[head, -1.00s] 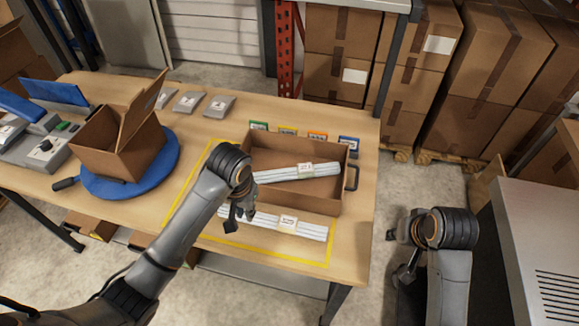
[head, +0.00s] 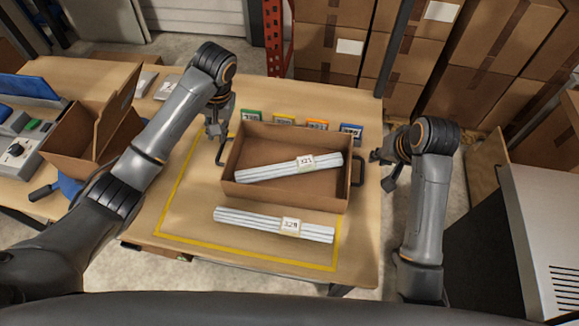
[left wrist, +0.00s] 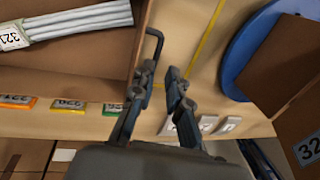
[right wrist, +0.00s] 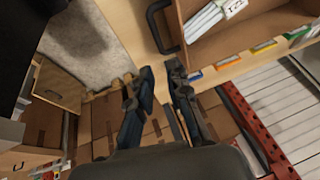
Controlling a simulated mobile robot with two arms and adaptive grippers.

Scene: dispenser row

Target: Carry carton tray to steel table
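The carton tray (head: 285,190) is an open brown box with dark handles on its left and right ends. It sits on the wooden table and holds a bundle of white tubes (head: 290,167) labelled 321. My left gripper (head: 217,132) is open, just off the tray's left handle (left wrist: 153,45). My right gripper (head: 384,165) is open, a little to the right of the tray's right handle (right wrist: 160,28). Neither gripper holds anything. A grey metal unit (head: 540,215) with vent slots stands at the right; I cannot tell whether it is the steel table.
Another white tube bundle (head: 275,223) lies in front of the tray, inside a yellow outline. Coloured cards (head: 284,120) stand behind the tray. A small open carton (head: 90,135) sits at the left. Stacked cartons (head: 420,50) fill the back right. Floor shows between the wooden table and metal unit.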

